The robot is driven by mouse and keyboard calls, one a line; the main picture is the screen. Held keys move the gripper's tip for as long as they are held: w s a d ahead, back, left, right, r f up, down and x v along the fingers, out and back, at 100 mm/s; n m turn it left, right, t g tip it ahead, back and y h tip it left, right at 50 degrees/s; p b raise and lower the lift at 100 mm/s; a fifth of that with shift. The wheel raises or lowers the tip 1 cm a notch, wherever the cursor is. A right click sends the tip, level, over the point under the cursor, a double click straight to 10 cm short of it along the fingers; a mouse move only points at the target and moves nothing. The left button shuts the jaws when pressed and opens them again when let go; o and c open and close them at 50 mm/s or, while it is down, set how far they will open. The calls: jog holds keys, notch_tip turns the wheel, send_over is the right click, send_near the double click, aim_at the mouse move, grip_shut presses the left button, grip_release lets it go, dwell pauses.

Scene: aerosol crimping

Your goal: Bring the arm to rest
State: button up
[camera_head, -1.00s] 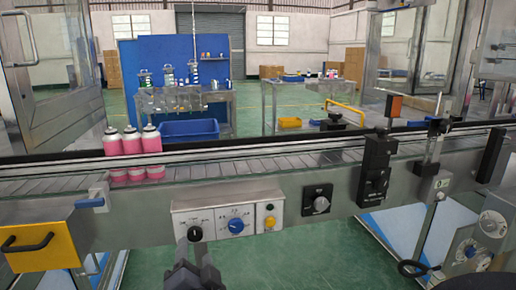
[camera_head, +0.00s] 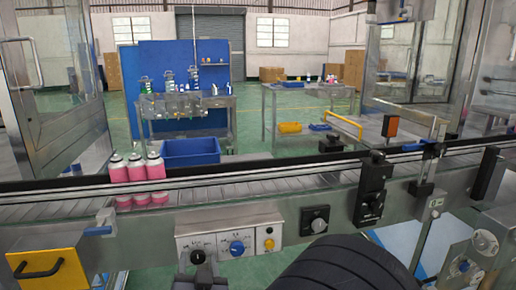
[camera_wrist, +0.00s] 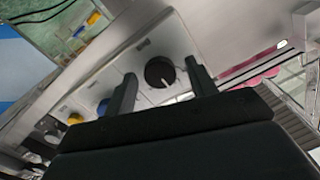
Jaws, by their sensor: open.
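My gripper (camera_wrist: 160,70) is open in the wrist view, its two dark fingers apart with nothing held between them. Behind the gap shows a black round knob (camera_wrist: 160,72) on a pale control panel (camera_wrist: 145,45). I cannot tell the distance from fingertips to knob. In the head view the control panel (camera_head: 215,243) is on the front of the conveyor. A large ribbed black part of my arm fills the bottom centre right there. Only a dark bit at the bottom edge below the panel may be my gripper.
The conveyor (camera_head: 70,205) spans the view and carries several pink bottles with white tops (camera_head: 136,170) at left. A yellow box with a handle (camera_head: 48,270) juts out at lower left. A blue bin (camera_head: 190,152) and a workbench (camera_head: 187,103) stand behind the conveyor.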

jog(key=n+p, duration=0.1)
jog(key=p, duration=0.1)
jog(key=n+p, duration=0.2)
jog(key=shift+r, duration=0.25)
jog(key=v, duration=1.1)
jog(key=shift+f, duration=0.2)
jog(key=shift+d+n, duration=0.1)
jog(key=shift+n, duration=0.2)
